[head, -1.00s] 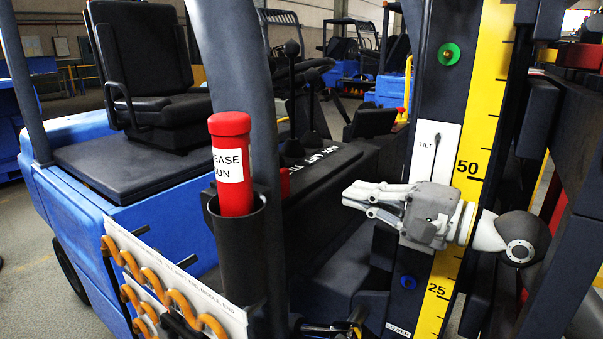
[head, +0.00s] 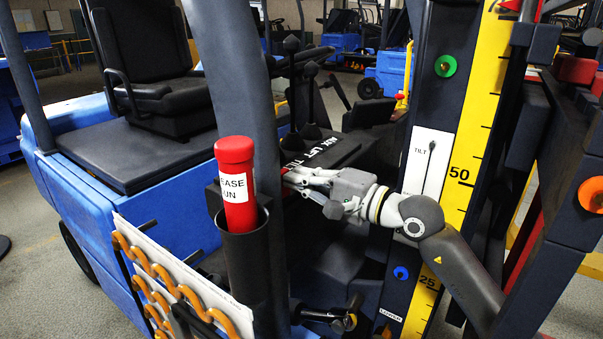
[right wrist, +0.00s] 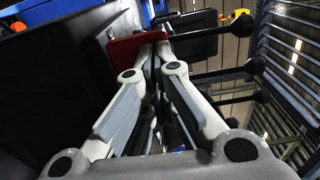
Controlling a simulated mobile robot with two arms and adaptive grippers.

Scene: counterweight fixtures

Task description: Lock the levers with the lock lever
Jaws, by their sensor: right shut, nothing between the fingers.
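The red lock lever (head: 286,171) is a small red piece at the side of the black lever console, partly hidden behind the frame post. The right wrist view shows it as a flat red plate (right wrist: 122,52). My right gripper (head: 287,179) is shut and empty, its fingertips close to the red plate; I cannot tell whether they touch. The fingers (right wrist: 153,45) fill the middle of the wrist view. Black levers with ball knobs (head: 311,70) rise from the console (head: 335,152) marked TILT, LIFT, AUX. More knobs (right wrist: 242,71) show at right in the wrist view.
A red tube (head: 235,165) stands in a black holder (head: 248,260) left of the gripper. The dark post (head: 235,80) rises behind it. The mast with its yellow scale (head: 466,150) stands at right.

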